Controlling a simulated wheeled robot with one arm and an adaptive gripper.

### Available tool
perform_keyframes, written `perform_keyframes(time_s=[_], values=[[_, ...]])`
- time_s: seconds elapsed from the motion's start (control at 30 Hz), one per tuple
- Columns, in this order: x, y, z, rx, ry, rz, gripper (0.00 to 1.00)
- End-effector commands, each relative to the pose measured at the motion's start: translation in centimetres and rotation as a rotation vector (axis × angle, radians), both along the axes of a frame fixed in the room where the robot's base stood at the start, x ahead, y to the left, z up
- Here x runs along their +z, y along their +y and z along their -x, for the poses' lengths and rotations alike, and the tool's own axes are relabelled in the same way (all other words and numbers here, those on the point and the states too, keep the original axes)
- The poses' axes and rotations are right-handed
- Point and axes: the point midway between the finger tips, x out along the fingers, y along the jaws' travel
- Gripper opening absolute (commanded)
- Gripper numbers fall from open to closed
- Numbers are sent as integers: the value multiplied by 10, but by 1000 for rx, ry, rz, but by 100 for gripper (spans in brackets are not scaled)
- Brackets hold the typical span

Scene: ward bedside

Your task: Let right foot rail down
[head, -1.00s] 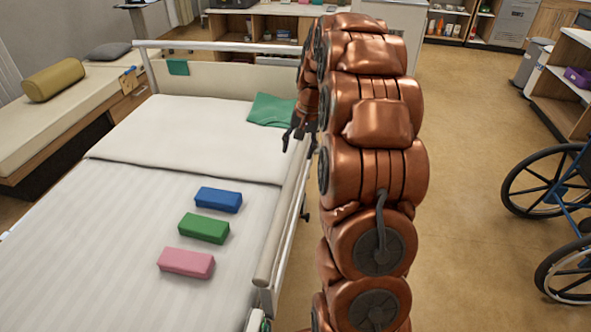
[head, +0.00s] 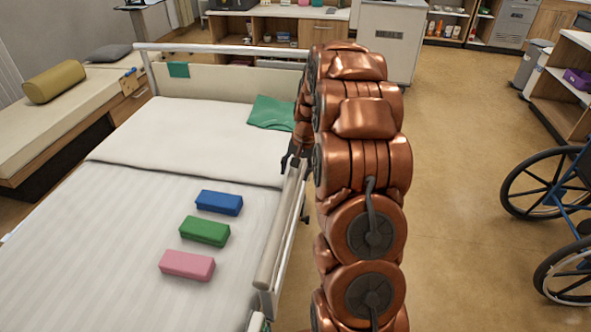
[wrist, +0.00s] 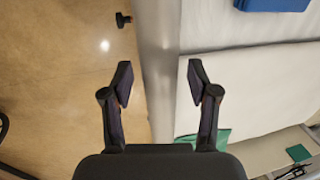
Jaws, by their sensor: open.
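The bed's right side rail (head: 280,230) runs along the right edge of the mattress in the head view, with a pale top bar. In the wrist view the rail (wrist: 158,45) is a grey bar running lengthwise below and between my fingers. My gripper (wrist: 160,78) is open and empty, one finger on each side of the rail. I cannot tell whether it touches the rail. A small dark knob (wrist: 122,20) sticks out beside the rail on the floor side. In the head view, my arm partly hides my gripper near the rail's far end.
On the bed lie a blue block (head: 218,202), a green block (head: 204,231) and a pink block (head: 187,265). A green cloth (head: 270,112) lies near the headboard. A wheelchair (head: 555,200) stands at right; floor between it and my arm is clear.

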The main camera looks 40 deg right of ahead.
Motion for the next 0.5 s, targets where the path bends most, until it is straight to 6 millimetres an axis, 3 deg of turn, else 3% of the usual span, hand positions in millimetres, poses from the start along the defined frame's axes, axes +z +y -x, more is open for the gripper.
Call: perform_keyframes(time_s=[0.13, 0.5], values=[[0, 0, 0, 0, 0, 0, 59], [0, 0, 0, 0, 0, 0, 20]])
